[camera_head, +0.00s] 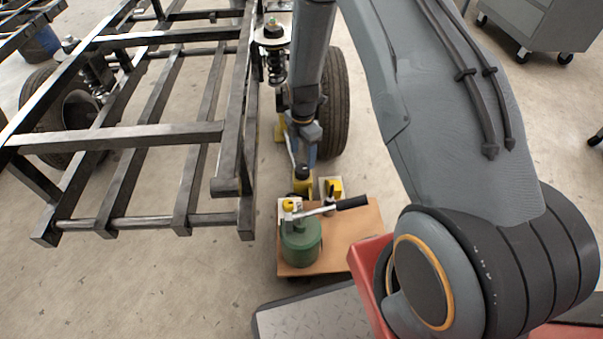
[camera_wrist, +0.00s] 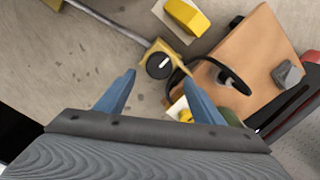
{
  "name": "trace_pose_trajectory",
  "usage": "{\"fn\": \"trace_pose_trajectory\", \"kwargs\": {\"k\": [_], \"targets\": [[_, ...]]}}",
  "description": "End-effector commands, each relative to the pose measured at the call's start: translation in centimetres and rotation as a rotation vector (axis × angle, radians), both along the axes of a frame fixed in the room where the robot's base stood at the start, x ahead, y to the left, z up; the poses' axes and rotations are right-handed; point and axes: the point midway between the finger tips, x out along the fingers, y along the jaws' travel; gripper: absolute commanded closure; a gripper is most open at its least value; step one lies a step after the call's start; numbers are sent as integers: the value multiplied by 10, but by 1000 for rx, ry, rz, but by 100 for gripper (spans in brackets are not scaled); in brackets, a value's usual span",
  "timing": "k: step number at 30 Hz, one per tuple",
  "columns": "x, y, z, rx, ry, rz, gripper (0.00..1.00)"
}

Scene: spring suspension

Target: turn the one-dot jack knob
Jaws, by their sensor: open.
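A round black knob (camera_wrist: 159,65) with a pale mark sits on a yellow jack body (camera_wrist: 178,57) in the wrist view. The head view also shows a black knob (camera_head: 302,171) on the yellow jack (camera_head: 300,184), below my arm's end. I cannot make out any dots, so I cannot tell which knob has one dot. My gripper (camera_wrist: 158,77) is open, with its blue fingers spread and the knob showing between and just beyond the tips. The fingers do not appear to touch it. In the head view my gripper (camera_head: 302,146) is partly hidden by the wrist.
A brown board (camera_head: 350,226) carries a green pump (camera_head: 301,246) with a black-handled lever (camera_head: 350,203). A yellow block (camera_head: 335,186) sits on a pale base near the jack. The dark metal frame (camera_head: 231,150) stands left of my gripper, and a tyre (camera_head: 337,105) behind.

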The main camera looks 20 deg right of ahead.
Motion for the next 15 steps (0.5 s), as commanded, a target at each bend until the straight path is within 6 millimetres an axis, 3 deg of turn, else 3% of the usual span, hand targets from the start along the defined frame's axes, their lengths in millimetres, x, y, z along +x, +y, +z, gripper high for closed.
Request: {"fn": "trace_pose_trajectory", "kwargs": {"k": [15], "targets": [[2, 0, -68, 0, 0, 22, 38]]}}
